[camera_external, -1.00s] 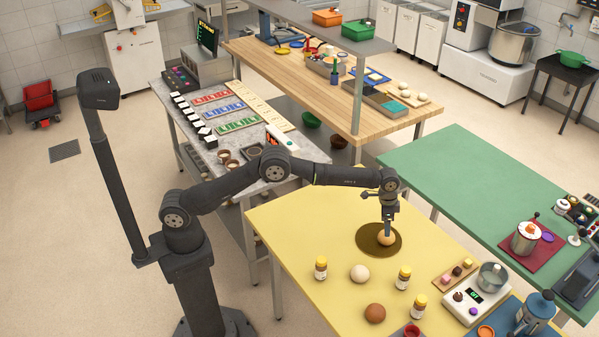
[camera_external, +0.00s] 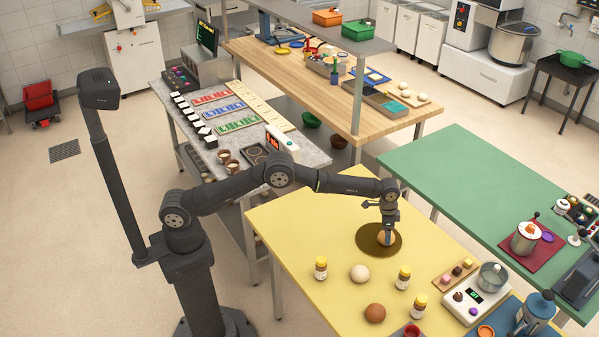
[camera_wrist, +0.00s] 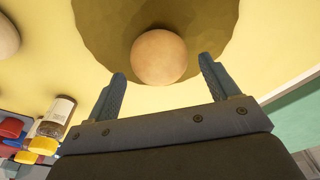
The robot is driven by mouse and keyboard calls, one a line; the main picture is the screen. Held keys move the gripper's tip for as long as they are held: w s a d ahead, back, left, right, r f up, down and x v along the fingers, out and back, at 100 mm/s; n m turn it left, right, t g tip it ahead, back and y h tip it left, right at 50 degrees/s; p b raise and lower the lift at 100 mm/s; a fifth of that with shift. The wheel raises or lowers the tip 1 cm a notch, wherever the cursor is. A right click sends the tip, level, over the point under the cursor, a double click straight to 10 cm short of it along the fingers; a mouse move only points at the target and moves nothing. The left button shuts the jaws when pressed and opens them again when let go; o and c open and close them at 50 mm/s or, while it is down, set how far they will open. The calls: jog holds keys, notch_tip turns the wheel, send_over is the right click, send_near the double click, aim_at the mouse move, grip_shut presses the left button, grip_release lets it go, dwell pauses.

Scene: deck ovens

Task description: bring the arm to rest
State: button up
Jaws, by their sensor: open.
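My gripper (camera_external: 388,233) hangs pointing down over the yellow table (camera_external: 320,215), with the arm stretched out from its base. In the wrist view its two fingers (camera_wrist: 163,70) are spread apart, with a gap on each side of a pale tan ball (camera_wrist: 159,57). The ball sits on a round olive-brown mat (camera_wrist: 105,30) and lies at the fingertips, between or just beyond them. In the external view the ball (camera_external: 384,241) is partly hidden by the fingers on the mat (camera_external: 365,238). Nothing is held.
A scale (camera_external: 476,300) and small tray (camera_external: 455,272) are at right. The yellow table's far left part is clear. A green table (camera_external: 470,185) stands behind.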

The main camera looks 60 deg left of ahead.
jog(key=r, duration=0.3)
jog(key=shift+s+d+r, duration=0.1)
jog(key=shift+s+d, duration=0.15)
jog(key=shift+s, duration=0.15)
jog(key=s+d+r, duration=0.5)
jog(key=s+r, duration=0.1)
jog(key=s, duration=0.4)
jog(key=s+a+f+m+g, duration=0.1)
jog(key=s+a+m, duration=0.4)
jog(key=a, duration=0.3)
jog(key=s+a+f+m, duration=0.1)
jog(key=s+a+m, duration=0.3)
jog(key=s+a, duration=0.3)
jog(key=shift+m, duration=0.3)
jog(key=f, duration=0.4)
jog(key=w+a+f, duration=0.1)
jog(key=f, duration=0.2)
jog(key=shift+w, duration=0.1)
jog(key=shift+f, duration=0.85)
jog(key=shift+o, duration=0.3)
jog(key=shift+d, duration=0.1)
